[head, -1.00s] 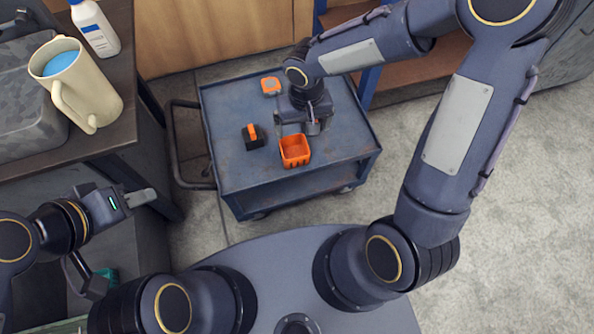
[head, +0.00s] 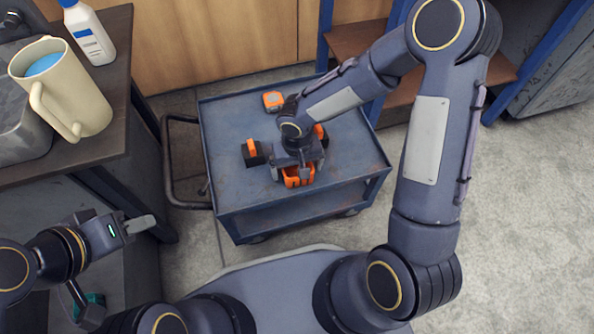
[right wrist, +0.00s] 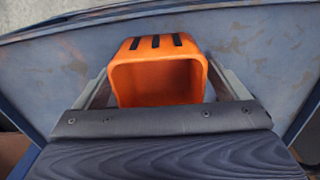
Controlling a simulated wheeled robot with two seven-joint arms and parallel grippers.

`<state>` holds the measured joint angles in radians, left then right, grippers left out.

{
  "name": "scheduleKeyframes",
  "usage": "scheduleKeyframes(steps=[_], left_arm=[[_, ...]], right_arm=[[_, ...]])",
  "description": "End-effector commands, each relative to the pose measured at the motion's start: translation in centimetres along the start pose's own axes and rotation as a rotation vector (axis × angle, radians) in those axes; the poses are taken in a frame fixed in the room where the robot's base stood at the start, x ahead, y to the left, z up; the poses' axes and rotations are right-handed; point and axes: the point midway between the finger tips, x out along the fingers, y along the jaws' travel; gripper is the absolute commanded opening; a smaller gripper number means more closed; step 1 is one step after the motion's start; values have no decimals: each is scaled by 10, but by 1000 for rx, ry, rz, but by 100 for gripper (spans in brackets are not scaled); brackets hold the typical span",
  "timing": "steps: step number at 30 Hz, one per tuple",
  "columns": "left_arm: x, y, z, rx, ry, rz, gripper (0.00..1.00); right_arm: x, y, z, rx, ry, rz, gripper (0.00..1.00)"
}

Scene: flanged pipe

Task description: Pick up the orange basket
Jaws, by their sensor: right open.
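The orange basket (head: 297,182) stands on the blue cart's top near its front edge, partly hidden by my right gripper in the head view. In the right wrist view the basket (right wrist: 157,78) shows its open mouth and a wall with dark slots. My right gripper (head: 298,172) is directly over it, open. In the right wrist view the fingers of the right gripper (right wrist: 160,85) lie on either side of the basket; whether they touch it I cannot tell. My left gripper (head: 140,224) is at the lower left, away from the cart; its jaw gap is unclear.
The cart (head: 235,185) also holds a black-and-orange item (head: 254,152), an orange tape measure (head: 272,101) and an orange object (head: 320,134) partly behind my right gripper. A bench (head: 95,150) at left bears a mug (head: 75,95) and a bottle (head: 90,35).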

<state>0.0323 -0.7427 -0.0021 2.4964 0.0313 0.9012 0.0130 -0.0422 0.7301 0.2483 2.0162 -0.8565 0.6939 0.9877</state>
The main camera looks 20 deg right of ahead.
Motion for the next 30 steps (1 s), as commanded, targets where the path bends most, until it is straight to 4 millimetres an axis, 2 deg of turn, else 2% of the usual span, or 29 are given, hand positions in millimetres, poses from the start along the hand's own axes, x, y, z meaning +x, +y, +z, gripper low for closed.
scheduleKeyframes(steps=[3, 14, 23, 26, 30], left_arm=[[0, 0, 0, 0, 0, 0, 36], [0, 0, 0, 0, 0, 0, 36], [-2, 1, -1, 0, 0, 0, 36], [-5, 2, -3, 0, 0, 0, 36], [-14, 6, -7, 0, 0, 0, 36]], right_arm=[[-1, 0, 0, 0, 0, 0, 91], [-1, 0, 0, 0, 0, 0, 45], [-4, 0, 0, 0, 0, 1, 45], [-12, 0, 0, 1, 1, 1, 45], [-34, 0, -1, 1, 3, 0, 45]])
